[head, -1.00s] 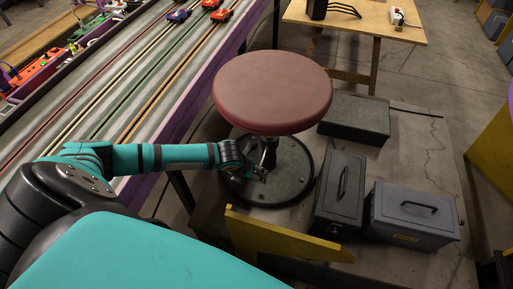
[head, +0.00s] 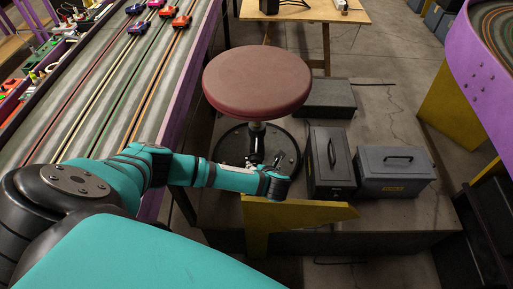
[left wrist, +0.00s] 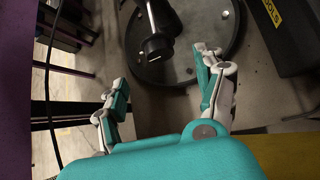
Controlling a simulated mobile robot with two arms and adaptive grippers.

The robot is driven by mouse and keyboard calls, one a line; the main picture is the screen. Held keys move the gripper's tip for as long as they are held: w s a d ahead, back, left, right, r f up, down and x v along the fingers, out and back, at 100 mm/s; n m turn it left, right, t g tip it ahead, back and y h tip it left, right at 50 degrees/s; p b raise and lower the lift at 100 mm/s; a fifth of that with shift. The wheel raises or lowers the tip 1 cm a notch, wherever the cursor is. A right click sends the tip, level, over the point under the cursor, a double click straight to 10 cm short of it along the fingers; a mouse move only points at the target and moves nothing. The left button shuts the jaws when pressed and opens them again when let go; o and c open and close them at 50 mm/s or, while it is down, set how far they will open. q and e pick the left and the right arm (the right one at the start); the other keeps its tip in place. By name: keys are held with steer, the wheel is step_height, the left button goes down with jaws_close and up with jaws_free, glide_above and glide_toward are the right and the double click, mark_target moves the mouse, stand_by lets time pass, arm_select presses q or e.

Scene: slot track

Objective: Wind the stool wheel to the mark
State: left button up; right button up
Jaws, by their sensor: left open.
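The stool has a round dark-red seat (head: 257,80), a short column (head: 257,138) and a round black base (head: 228,150) with bolts. It stands upright on a low grey platform. In the left wrist view the base (left wrist: 205,15) and the dark lower column (left wrist: 158,45) show ahead of the fingers. My left gripper (head: 279,162) is open and empty at the near right side of the base, below seat height and apart from the column. Its two spread fingers also show in the left wrist view (left wrist: 160,72). I cannot make out a separate wheel or a mark. My right gripper is out of view.
A yellow board (head: 290,215) stands just in front of my left gripper. Grey metal boxes (head: 331,165) (head: 395,172) and another dark box (head: 325,98) sit right of and behind the stool. The slot track (head: 130,90) with toy cars runs along the left.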

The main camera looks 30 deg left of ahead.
mark_target(256, 162)
arm_select(q)
steer(key=b+x, duration=0.2)
steer(key=x, duration=0.8)
steer(key=shift+a+f, duration=0.1)
steer(key=shift+f, duration=0.15)
steer(key=shift+w+a+f+b, duration=0.35)
steer(key=shift+f, duration=0.05)
steer(key=shift+w+a+f, duration=0.1)
steer(key=c, duration=1.2)
steer(key=shift+o, duration=0.2)
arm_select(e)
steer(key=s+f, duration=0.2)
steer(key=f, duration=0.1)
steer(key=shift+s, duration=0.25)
